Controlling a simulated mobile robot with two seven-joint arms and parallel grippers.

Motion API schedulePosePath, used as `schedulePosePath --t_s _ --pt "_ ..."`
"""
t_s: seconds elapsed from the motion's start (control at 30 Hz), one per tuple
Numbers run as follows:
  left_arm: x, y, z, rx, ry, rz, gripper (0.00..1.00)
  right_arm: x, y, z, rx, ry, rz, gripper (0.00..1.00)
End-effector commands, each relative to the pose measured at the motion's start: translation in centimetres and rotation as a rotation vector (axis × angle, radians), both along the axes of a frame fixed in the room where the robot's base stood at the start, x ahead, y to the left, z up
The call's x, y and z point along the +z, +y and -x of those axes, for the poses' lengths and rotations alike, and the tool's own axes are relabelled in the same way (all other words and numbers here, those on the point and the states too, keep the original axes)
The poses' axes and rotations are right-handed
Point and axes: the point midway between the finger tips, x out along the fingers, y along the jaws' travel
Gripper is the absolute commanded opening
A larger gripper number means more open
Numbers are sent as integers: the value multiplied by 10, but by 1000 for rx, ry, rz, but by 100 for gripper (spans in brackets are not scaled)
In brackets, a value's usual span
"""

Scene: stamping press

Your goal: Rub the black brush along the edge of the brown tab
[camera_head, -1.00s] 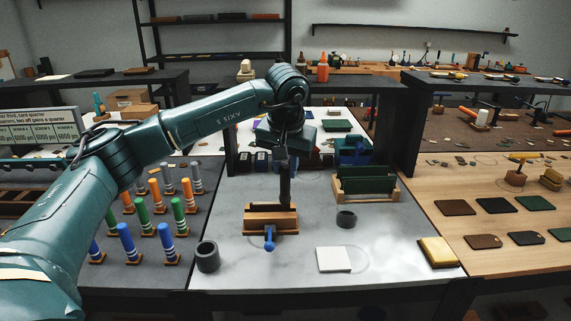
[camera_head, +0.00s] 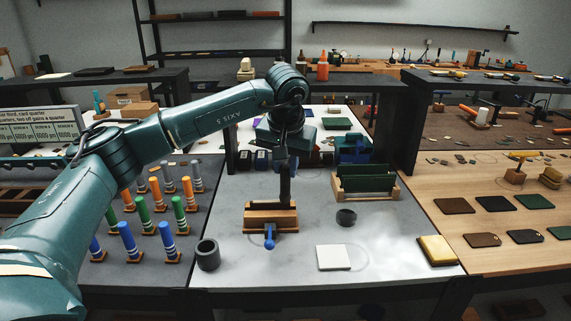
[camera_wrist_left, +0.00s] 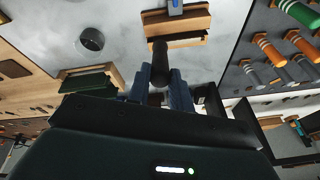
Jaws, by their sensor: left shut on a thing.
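My left gripper (camera_head: 285,156) is shut on the black brush (camera_head: 285,185), a dark upright rod reaching down to a wooden clamp (camera_head: 284,225) with a blue handle (camera_head: 269,238). In the left wrist view the brush (camera_wrist_left: 160,62) runs from between the gripper's fingers (camera_wrist_left: 159,84) to the clamp (camera_wrist_left: 190,28). The brush's lower end is at the clamp's top, at the right of its middle. I cannot tell whether it touches. A brown upright piece in the clamp, seemingly the brown tab (camera_head: 262,207), barely stands out from the wood. My right gripper is not in view.
A white block (camera_head: 333,257) and a yellow sponge-like block (camera_head: 436,250) lie front right. A green rack (camera_head: 366,184) stands behind; several coloured cylinders (camera_head: 142,208) stand left.

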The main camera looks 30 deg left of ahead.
Motion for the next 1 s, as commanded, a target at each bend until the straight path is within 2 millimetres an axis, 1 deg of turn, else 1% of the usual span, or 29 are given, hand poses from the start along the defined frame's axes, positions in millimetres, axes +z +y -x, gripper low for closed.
schedulePosePath --t_s 0.17,0.5,0.67,1.0 --pt "-1 3 2 2 3 0 0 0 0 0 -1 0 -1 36" --pt "-2 24 14 2 4 -1 0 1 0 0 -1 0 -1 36" --pt "-1 31 19 2 4 -1 0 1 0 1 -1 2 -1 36" --pt "-1 32 20 1 4 -1 0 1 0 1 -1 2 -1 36"
